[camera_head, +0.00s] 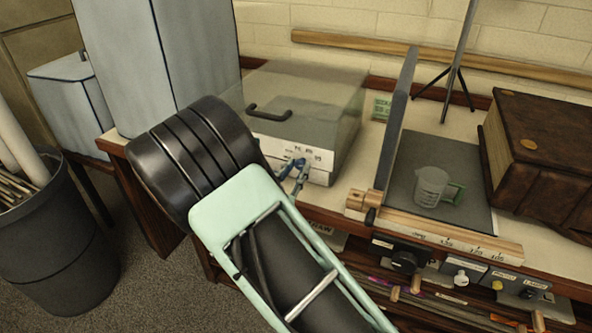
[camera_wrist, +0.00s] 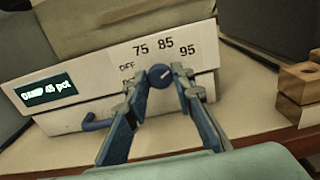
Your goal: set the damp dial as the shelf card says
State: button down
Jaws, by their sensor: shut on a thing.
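The damp dial (camera_wrist: 161,76) is a dark round knob with a pale mark on the white front of a grey lidded box (camera_head: 300,95). The mark appears to slant up and right. Labels around it read OFF, 75, 85 and 95, with one more partly hidden. A dark display (camera_wrist: 48,92) left of it reads DAMP 45 pct. My gripper (camera_head: 294,167) has its blue fingers shut on the dial, one on each side; they also show in the wrist view (camera_wrist: 160,84). A small green card (camera_head: 382,107) stands right of the box; its print is too small to read surely.
A blue handle (camera_wrist: 97,122) sits below the display.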

jog(key=shift+f, duration=0.1)
jog(key=m+b, duration=0.4)
jog(key=shift+f+m, duration=0.1)
jog(key=shift+m, duration=0.2)
jog(key=m+b, duration=0.3)
jog(key=shift+b, duration=0.35)
jog(key=c, duration=1.7)
grip_release()
jog(key=shift+r, duration=0.2)
jog(key=v, duration=1.2)
